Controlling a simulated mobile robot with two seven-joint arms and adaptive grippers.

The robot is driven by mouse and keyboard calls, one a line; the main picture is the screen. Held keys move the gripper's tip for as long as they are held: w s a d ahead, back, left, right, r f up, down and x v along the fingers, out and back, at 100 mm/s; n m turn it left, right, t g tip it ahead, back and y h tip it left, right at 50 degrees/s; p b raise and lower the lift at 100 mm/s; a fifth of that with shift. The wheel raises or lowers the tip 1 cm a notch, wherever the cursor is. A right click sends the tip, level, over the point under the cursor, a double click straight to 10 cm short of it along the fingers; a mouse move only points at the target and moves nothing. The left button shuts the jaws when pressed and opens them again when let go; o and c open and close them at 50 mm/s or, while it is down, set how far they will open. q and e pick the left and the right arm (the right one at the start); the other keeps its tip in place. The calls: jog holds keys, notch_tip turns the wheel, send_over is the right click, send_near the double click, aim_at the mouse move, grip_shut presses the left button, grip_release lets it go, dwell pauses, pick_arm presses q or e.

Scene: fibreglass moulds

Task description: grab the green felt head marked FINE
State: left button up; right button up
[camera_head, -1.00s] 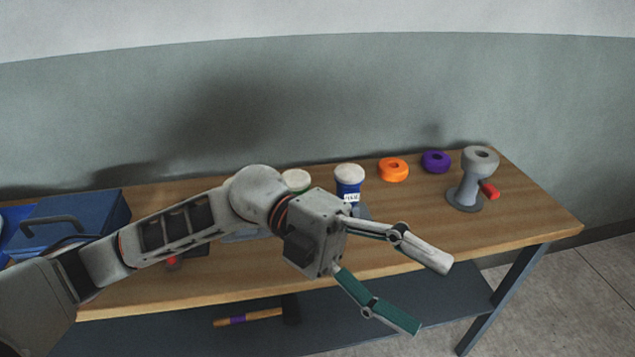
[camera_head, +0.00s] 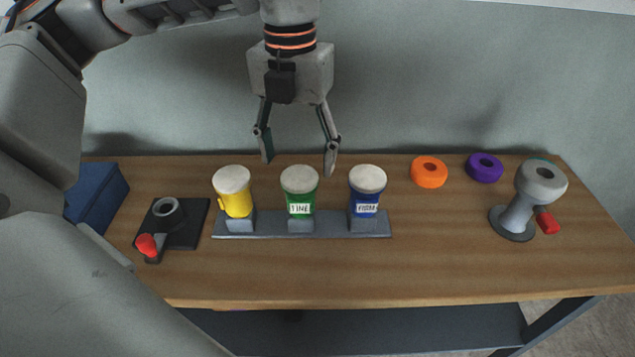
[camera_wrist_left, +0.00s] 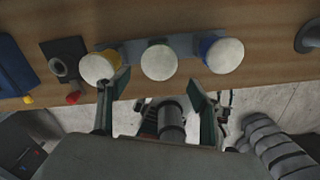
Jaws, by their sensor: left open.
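The green felt head (camera_head: 299,190) has a white felt top and a label that reads FINE. It stands upright in the middle of a grey rack (camera_head: 334,229). A yellow head (camera_head: 236,200) stands to its left and a blue head (camera_head: 366,200) with its own label to its right. My left gripper (camera_head: 300,168) is open and empty, pointing down, and appears above and behind the green head in the head view. In the left wrist view the green head's white top (camera_wrist_left: 159,62) shows beyond and between the open fingers (camera_wrist_left: 152,92). My right gripper is not in view.
A black fixture (camera_head: 186,232) with a red knob and a blue box (camera_head: 95,197) are at left. An orange ring (camera_head: 429,172), a purple ring (camera_head: 485,167) and a grey stand (camera_head: 517,212) with a red handle are at right. The table's front is clear.

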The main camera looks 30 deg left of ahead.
aim_at(300, 174)
pick_arm(q)
jog(key=shift+w+a, duration=0.2)
jog(key=shift+w, duration=0.2)
jog(key=shift+w+f, duration=0.15)
jog(key=shift+f, duration=0.8)
jog(key=shift+s+f, duration=0.2)
jog(key=shift+f, duration=0.5)
jog(key=f, duration=0.3)
jog(key=shift+w+a+f+b, duration=0.15)
jog(key=shift+w+f+b, duration=0.15)
jog(key=shift+b, duration=0.1)
jog(key=shift+f, duration=0.4)
jog(key=c, duration=1.4)
jog(key=shift+c, duration=0.2)
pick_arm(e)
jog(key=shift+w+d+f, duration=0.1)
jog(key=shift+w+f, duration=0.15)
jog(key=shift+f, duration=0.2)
